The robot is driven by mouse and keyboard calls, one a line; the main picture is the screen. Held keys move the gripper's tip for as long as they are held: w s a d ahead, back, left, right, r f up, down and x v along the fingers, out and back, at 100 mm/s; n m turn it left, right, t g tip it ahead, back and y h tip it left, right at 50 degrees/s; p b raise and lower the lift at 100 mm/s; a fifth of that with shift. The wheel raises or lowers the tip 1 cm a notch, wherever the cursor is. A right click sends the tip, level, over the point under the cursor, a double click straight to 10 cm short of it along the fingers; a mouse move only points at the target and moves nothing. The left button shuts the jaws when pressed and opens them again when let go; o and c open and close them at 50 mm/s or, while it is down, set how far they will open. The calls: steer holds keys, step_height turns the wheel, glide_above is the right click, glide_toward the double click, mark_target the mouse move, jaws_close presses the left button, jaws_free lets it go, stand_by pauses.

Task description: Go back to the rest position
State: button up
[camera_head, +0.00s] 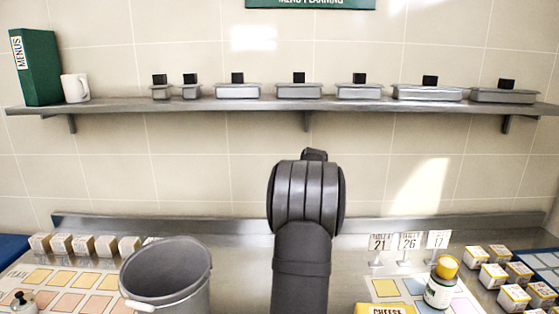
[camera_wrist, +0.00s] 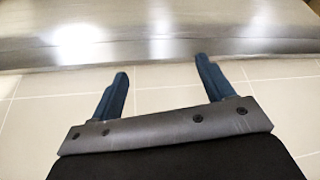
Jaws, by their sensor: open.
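My gripper (camera_wrist: 162,85) shows in the wrist view with its two blue fingers spread wide apart and nothing between them. Beyond the fingers are a pale tiled surface and a grey metal surface. In the head view my dark arm stands upright in the middle, in front of the tiled wall, and its bulk hides the gripper's fingers.
A grey stockpot (camera_head: 165,275) stands left of my arm. A metal shelf (camera_head: 340,104) with lidded pans crosses the wall above. Number cards (camera_head: 409,241), a yellow-capped jar (camera_head: 441,283) and several small boxes (camera_head: 493,276) are at right. More boxes (camera_head: 83,245) stand at left.

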steer(key=w+a+n, duration=0.1)
steer(key=a, duration=0.8)
steer(key=shift+w+f+n+y, duration=0.2)
steer(key=shift+f+n+y, duration=0.1)
steer(key=shift+f, duration=0.1)
steer(key=shift+a, duration=0.1)
